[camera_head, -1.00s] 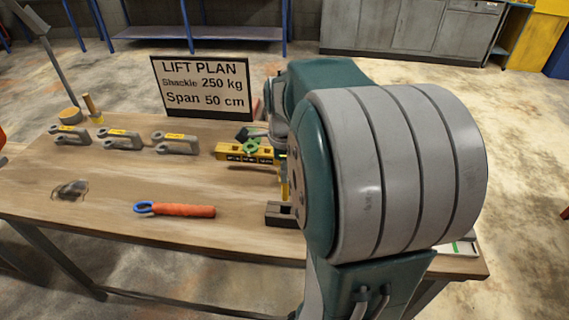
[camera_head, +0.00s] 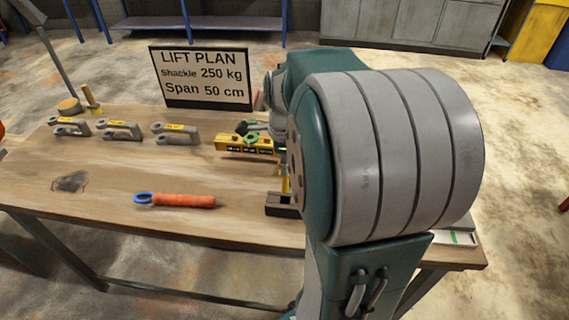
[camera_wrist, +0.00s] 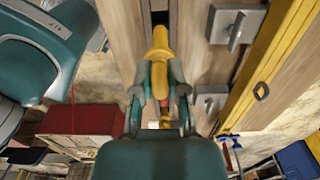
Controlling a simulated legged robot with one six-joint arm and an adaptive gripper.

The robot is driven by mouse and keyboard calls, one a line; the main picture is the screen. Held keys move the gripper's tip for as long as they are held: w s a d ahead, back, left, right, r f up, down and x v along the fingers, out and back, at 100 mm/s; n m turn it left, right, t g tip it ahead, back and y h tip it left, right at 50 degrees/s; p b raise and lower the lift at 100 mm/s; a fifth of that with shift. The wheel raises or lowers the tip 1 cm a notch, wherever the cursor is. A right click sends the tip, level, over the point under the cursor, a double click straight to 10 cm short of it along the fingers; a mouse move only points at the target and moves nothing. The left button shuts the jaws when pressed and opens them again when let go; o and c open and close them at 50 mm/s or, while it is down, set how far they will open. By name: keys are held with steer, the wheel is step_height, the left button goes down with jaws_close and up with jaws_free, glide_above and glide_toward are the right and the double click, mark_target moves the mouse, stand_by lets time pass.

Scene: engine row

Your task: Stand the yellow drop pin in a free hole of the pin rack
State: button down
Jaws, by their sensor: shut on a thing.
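My gripper (camera_wrist: 160,92) is shut on the yellow drop pin (camera_wrist: 160,45) in the wrist view, with one finger on each side of it. In the head view my arm hides most of the gripper. A thin upright yellow piece, which looks like the pin (camera_head: 285,184), shows beside the arm, just above a dark block (camera_head: 281,206) near the front of the bench. This block looks like the pin rack. Its holes are mostly hidden, and I cannot tell whether the pin's lower end is inside one.
A yellow beam (camera_head: 240,144) with a green ring lies behind the block. Several grey shackles (camera_head: 175,137) stand in a row at left. An orange-handled tool (camera_head: 183,201) lies in front. The LIFT PLAN sign (camera_head: 207,104) stands at the back.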

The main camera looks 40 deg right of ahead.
mark_target(285, 186)
steer(key=shift+f, duration=3.8)
stand_by(0.5)
steer(key=c, duration=0.6)
jaws_free()
steer(key=shift+r, duration=0.15)
step_height(285, 186, up, 12)
steer(key=shift+f, duration=0.15)
steer(key=shift+a, duration=0.1)
steer(key=s+a+r+n+t, duration=0.1)
steer(key=s+a+n+t, duration=0.1)
steer(key=a+n, duration=0.4)
steer(key=s+a+n+t, duration=0.1)
steer(key=s+a+n, duration=0.2)
steer(key=a+n, duration=0.4)
steer(key=s+a+r+n+t, duration=0.1)
steer(key=a+n, duration=0.6)
steer(key=n, duration=0.8)
steer(key=shift+s+a+r+t, duration=0.1)
steer(key=shift+s+r+t, duration=0.1)
steer(key=shift+s+t, duration=0.3)
steer(key=shift+s+a+r+t, duration=0.15)
steer(key=shift+s+t, duration=0.15)
steer(key=shift+s, duration=0.35)
